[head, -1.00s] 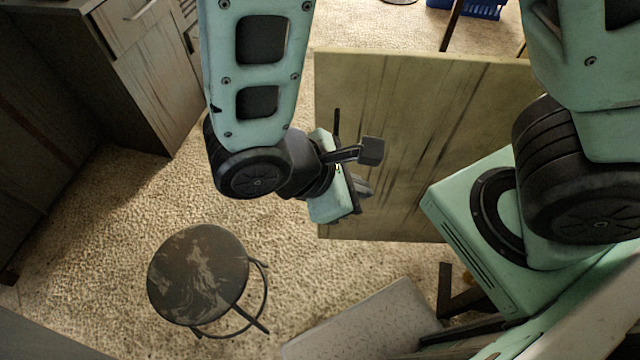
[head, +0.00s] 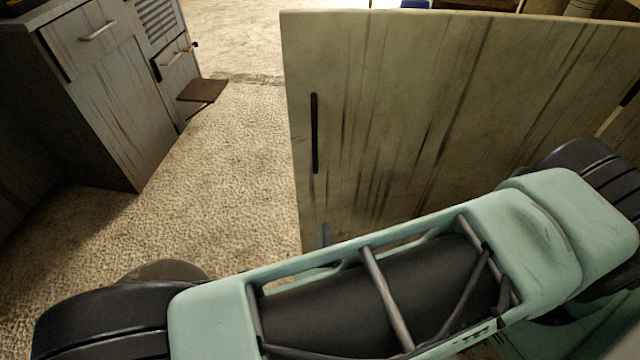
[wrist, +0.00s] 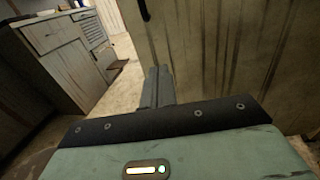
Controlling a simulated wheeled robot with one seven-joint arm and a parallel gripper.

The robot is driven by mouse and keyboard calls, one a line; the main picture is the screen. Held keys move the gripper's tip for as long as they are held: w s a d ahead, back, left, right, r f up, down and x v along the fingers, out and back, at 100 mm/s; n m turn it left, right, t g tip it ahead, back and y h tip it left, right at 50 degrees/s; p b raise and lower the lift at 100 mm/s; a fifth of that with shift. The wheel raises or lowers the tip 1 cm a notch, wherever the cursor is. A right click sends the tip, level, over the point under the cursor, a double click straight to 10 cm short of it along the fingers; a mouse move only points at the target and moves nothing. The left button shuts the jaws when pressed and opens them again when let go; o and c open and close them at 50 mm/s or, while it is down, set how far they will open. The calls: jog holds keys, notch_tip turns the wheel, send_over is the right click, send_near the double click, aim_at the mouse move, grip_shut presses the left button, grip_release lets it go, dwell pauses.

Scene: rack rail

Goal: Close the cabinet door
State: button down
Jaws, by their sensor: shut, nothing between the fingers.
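The cabinet door (head: 420,110) is a large yellowish wooden panel with dark streaks and a black vertical handle (head: 314,133). It stands upright and open across the middle and right of the head view. It also fills the right of the wrist view (wrist: 225,55). My gripper (wrist: 158,72) is shut and empty, its grey fingers together beside the door's left edge, below the handle. I cannot tell whether they touch the door. In the head view my arm hides the door's lower part and most of the gripper. The cabinet body is not clearly visible.
A grey wooden cabinet (head: 105,85) with drawers stands at the left, with a small brown shelf-like piece (head: 203,90) beside it. A round stool seat (head: 165,271) shows partly behind my arm. Carpet (head: 225,160) lies clear between cabinet and door.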

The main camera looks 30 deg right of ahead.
aim_at(321, 175)
jog(key=x, duration=1.2)
jog(key=shift+w+d, duration=0.15)
jog(key=shift+w, duration=0.2)
jog(key=shift+w, duration=0.1)
